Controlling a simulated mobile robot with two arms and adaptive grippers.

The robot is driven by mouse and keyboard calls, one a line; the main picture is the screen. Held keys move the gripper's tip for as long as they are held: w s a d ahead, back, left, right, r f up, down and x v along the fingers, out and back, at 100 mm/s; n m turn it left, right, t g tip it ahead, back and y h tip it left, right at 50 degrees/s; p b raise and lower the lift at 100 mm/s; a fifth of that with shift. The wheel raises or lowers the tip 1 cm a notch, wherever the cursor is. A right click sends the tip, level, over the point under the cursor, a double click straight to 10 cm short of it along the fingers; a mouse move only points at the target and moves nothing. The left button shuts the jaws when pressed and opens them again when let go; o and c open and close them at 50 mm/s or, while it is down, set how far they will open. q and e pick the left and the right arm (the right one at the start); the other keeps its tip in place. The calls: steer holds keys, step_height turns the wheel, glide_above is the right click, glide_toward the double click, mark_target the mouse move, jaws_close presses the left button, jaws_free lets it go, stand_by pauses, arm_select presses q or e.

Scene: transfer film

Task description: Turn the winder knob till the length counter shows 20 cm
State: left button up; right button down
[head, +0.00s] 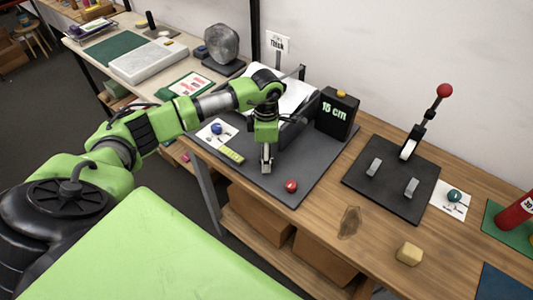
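A black length counter (337,114) with a yellow button on top stands at the back of a dark grey board (310,165). Its pale green digits read 15 or 16 cm; the second digit is hard to tell. My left gripper (266,167) points down over the board, left of and below the counter. Its fingers look close together, and I cannot tell whether anything is between them. No winder knob is clearly seen; the arm hides part of the device. A small red knob or button (291,186) sits near the board's front edge. My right gripper is out of view.
A white sheet or roll (290,97) lies behind my arm. A card with a blue ball (216,129) and a yellow-green strip (232,154) lie left. A lever press with a red ball (445,90) stands right. A yellowish block (409,253) lies near the table's front edge.

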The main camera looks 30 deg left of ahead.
arm_select(q)
steer(key=c, duration=1.1)
steer(key=shift+f+n+b, duration=0.1)
steer(key=shift+n+b, duration=0.45)
steer(key=shift+n, duration=0.05)
steer(key=shift+n+b, duration=0.4)
steer(key=shift+n, duration=0.5)
steer(key=o, duration=1.1)
step_height(320, 180, up, 12)
